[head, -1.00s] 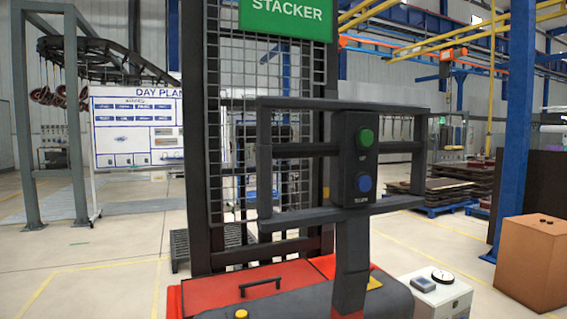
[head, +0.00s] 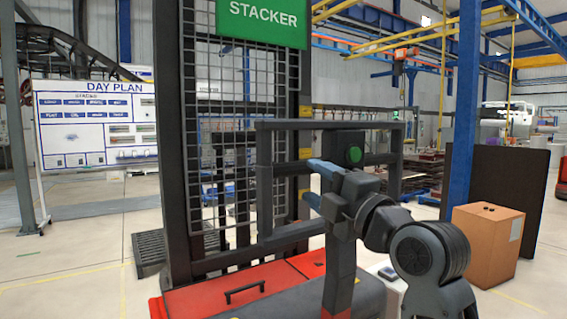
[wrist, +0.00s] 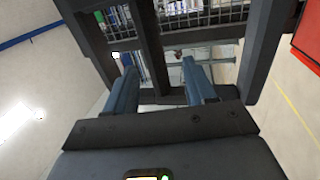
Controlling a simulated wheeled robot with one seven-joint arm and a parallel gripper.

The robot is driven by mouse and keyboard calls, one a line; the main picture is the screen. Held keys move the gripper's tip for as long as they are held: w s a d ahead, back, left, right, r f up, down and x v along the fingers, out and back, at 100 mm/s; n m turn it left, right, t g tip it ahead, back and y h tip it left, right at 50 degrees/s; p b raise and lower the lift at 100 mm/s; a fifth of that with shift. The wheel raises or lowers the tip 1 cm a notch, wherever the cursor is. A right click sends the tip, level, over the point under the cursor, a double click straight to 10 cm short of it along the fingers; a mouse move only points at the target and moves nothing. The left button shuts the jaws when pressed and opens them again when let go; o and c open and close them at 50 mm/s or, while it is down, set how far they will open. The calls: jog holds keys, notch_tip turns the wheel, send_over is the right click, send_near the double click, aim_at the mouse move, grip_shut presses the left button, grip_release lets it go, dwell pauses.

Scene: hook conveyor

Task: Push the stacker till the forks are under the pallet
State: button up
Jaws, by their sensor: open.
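The stacker (head: 240,287) stands close in front of me, with a red base, a black mesh mast, a green STACKER sign (head: 262,20) and a dark tubular handle frame (head: 265,190). My gripper (head: 316,185) is at the handle's centre post, in front of the button box, whose green button (head: 354,154) shows. Its two blue fingers are apart and also show in the wrist view (wrist: 158,82), pointing at the handle bars. I cannot tell whether they touch. A dark slatted pallet (head: 148,252) lies beyond the mast at left, partly hidden. The forks are hidden.
A cardboard box (head: 484,245) and a dark panel (head: 495,185) stand at right, near a blue column (head: 463,110). A DAY PLAN board (head: 97,125) stands at left. The floor between the board and the stacker is mostly clear.

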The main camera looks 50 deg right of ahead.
aim_at(294, 165)
jog(key=shift+w+d+r, duration=0.15)
jog(key=shift+w+r, duration=0.1)
jog(key=shift+r, duration=0.15)
jog(key=x, duration=0.7)
jog(key=shift+w, duration=0.15)
grip_shut()
